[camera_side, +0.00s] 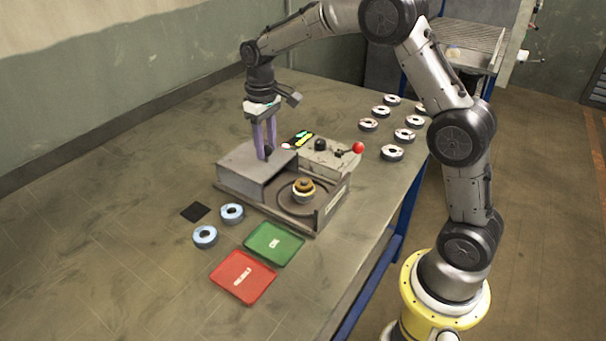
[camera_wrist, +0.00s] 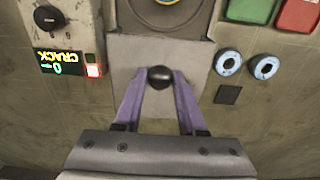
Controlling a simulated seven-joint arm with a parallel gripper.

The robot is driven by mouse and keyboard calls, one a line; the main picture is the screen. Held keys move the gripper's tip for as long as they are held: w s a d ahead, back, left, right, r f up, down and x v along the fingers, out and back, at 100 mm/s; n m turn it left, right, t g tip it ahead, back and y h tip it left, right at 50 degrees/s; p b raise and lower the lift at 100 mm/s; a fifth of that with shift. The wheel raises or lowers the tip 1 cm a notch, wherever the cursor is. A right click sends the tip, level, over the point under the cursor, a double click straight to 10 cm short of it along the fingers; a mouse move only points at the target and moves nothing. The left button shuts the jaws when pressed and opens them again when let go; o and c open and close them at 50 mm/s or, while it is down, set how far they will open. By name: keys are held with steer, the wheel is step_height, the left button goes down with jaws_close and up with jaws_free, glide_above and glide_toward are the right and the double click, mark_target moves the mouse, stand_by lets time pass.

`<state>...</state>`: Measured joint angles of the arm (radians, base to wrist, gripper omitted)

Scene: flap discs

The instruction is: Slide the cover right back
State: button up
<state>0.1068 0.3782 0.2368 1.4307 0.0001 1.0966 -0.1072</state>
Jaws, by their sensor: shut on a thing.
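The grey metal cover (camera_side: 240,166) sits on the left part of the tester, and it also shows as a flat plate in the wrist view (camera_wrist: 165,105). My gripper (camera_side: 266,155) points down with its purple fingers shut on the cover's black knob (camera_wrist: 160,77). In the wrist view my gripper (camera_wrist: 160,80) has one fingertip on each side of the knob. A flap disc with a brown top (camera_side: 304,188) sits on the round spindle plate to the right of the cover, in the open. Only part of that round seat shows at the top of the wrist view.
A lit display (camera_wrist: 65,64) reads CRACK. A red-ended lever (camera_side: 357,148) sticks out at the tester's back right. A green tray (camera_side: 273,243), a red tray (camera_side: 243,276), two blue discs (camera_side: 205,235) and a black square (camera_side: 195,212) lie in front. Several discs (camera_side: 392,152) stand right.

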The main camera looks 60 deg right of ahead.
steer(key=shift+w+r, duration=0.1)
steer(key=shift+w, duration=0.3)
steer(key=o, duration=1)
steer(key=shift+s, duration=0.15)
steer(key=shift+r, duration=3.9)
steer(key=shift+r, duration=0.1)
